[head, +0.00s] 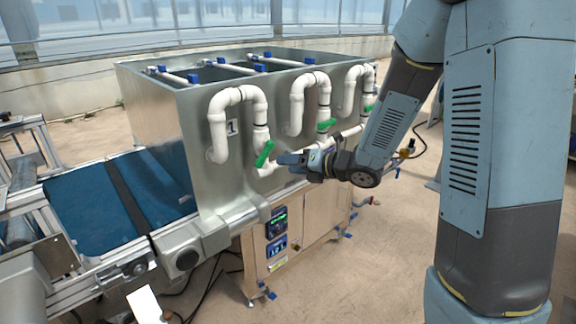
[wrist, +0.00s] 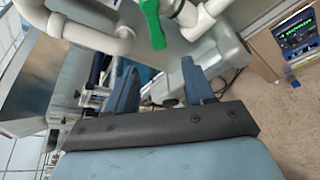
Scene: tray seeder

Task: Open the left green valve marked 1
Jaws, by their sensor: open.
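The left green valve handle (head: 264,154) sits on the nearest white pipe, close to the label marked 1 (head: 232,127). It is tilted, with its upper end toward the right. In the wrist view the green handle (wrist: 152,22) shows at the top, beyond my fingers. My gripper (head: 284,160) is just to the right of the handle in the head view. In the wrist view my gripper (wrist: 160,80) has its two blue fingers apart with nothing between them. The handle lies ahead of the fingertips, and I cannot tell whether anything touches.
More green valves (head: 326,125) (head: 368,108) sit on the pipes further along the metal tank (head: 160,110). A blue conveyor belt (head: 90,212) runs at left. A control panel (head: 277,224) is on the cabinet below. White pipes (wrist: 90,38) lie close around the handle.

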